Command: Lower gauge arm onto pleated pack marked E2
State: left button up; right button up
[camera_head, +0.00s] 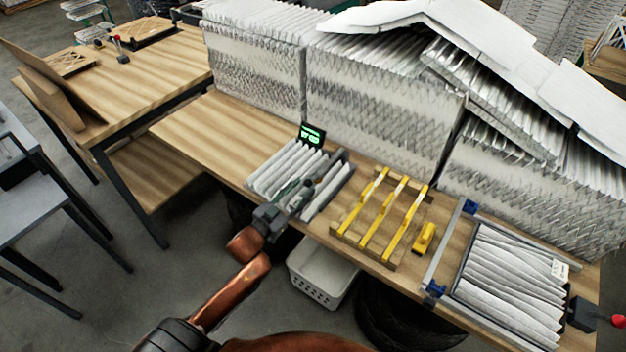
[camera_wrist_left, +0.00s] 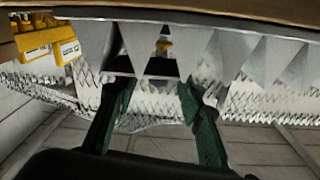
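A white pleated pack (camera_head: 275,168) lies near the table's front edge, beside a small display with green characters (camera_head: 312,134). My left gripper (camera_head: 308,188) is over this pack. In the left wrist view, its two green fingers (camera_wrist_left: 157,88) stand apart, with zigzag pleats behind and between them; contact is unclear. Another pleated pack (camera_head: 505,285) sits in a metal frame with blue corner parts at the right. It has a white label (camera_head: 560,268) too small to read. A black block with a red knob (camera_head: 617,320) stands beside it; I cannot tell whether this is the gauge arm. My right gripper is out of view.
Yellow bars lie on a wooden rack (camera_head: 345,228) at mid-table, with a small yellow block (camera_head: 424,238) beside it. Tall stacks of pleated filters (camera_head: 375,115) fill the back. A white basket (camera_head: 320,278) stands below the front edge. Bare tabletop (camera_head: 190,130) shows at the left.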

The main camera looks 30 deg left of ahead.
aim_at(311, 180)
pick_arm(q)
jog(key=w, duration=0.4)
jog(key=shift+w+d, duration=0.1)
jog(key=shift+d, duration=0.15)
jog(key=shift+w+d, duration=0.1)
jog(key=shift+w, duration=0.45)
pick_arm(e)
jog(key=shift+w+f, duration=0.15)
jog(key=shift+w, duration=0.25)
pick_arm(q)
jog(key=shift+c, duration=0.6)
grip_shut()
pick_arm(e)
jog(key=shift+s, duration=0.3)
